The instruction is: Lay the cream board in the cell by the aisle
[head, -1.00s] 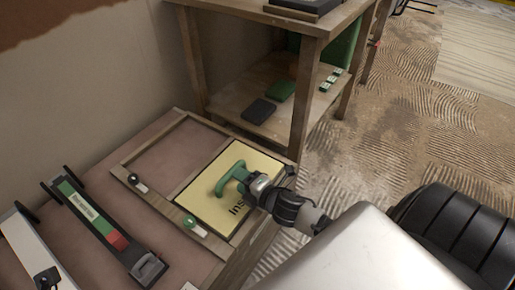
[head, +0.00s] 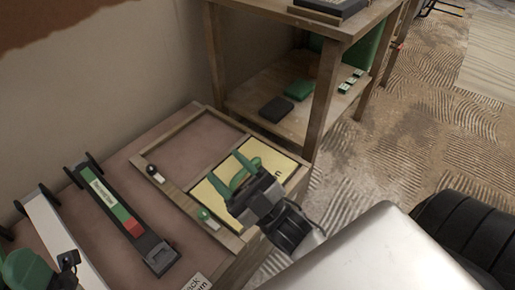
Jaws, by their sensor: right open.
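The left cell (head: 190,143), by the wall, is empty.
A black knob (head: 152,170) and a green knob (head: 204,214) sit on the frame's rail. A black rail tool with green and red (head: 120,212) and a white rail (head: 58,240) lie left. A wooden shelf (head: 321,100) stands behind. Patterned floor (head: 400,150) is open at right.

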